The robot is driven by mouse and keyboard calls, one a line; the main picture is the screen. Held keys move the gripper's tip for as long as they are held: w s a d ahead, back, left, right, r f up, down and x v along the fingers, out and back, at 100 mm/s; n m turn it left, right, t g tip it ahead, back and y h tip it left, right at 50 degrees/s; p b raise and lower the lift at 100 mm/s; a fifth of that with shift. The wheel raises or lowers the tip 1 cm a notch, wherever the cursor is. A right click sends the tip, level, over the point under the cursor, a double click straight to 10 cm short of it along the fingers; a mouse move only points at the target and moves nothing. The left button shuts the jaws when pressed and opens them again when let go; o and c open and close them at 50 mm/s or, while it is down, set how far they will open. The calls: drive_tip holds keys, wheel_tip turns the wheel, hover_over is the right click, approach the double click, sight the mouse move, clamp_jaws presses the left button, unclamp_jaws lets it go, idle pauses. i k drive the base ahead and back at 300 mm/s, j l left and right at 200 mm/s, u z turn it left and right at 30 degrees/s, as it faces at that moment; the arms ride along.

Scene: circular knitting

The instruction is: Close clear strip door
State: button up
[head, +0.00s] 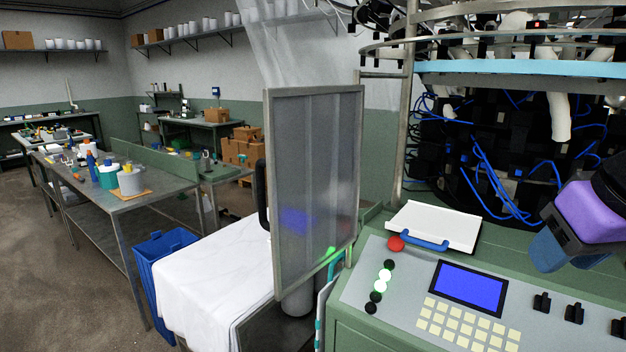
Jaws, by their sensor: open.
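The clear strip door (316,185) stands in the middle of the head view. It is a grey metal frame filled with cloudy, see-through vertical strips. It stands open, swung out from the knitting machine, with its right edge near the machine's post. A black handle (262,195) sits on its left edge. My gripper (570,232), with purple and blue parts, is at the right edge of the view, above the control panel. It is open and well apart from the door. Part of it is cut off by the frame, and its fingertips are hard to make out.
The green control panel (395,318) with a blue screen (468,287) fills the lower right. A white tray (440,226) lies on it. A cloth-covered table (215,285) and a blue bin (165,258) stand left of the door. Open floor (60,270) lies further left.

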sight(306, 233)
drive_tip(key=i+j+z, duration=0.2)
drive_tip(key=j, duration=0.3)
drive_tip(key=i+j+z, duration=0.2)
drive_tip(key=j, duration=0.35)
drive_tip(key=i+j+z, duration=0.2)
drive_tip(key=j, duration=0.35)
drive_tip(key=j+z, duration=0.2)
drive_tip(key=j, duration=0.35)
drive_tip(key=k+j, duration=0.15)
drive_tip(key=k, duration=0.2)
drive_tip(key=k+j, duration=0.15)
drive_tip(key=j, duration=0.15)
drive_tip(key=k+j, duration=0.1)
drive_tip(key=j, duration=0.25)
drive_tip(key=k+j, duration=0.15)
drive_tip(key=j, duration=0.15)
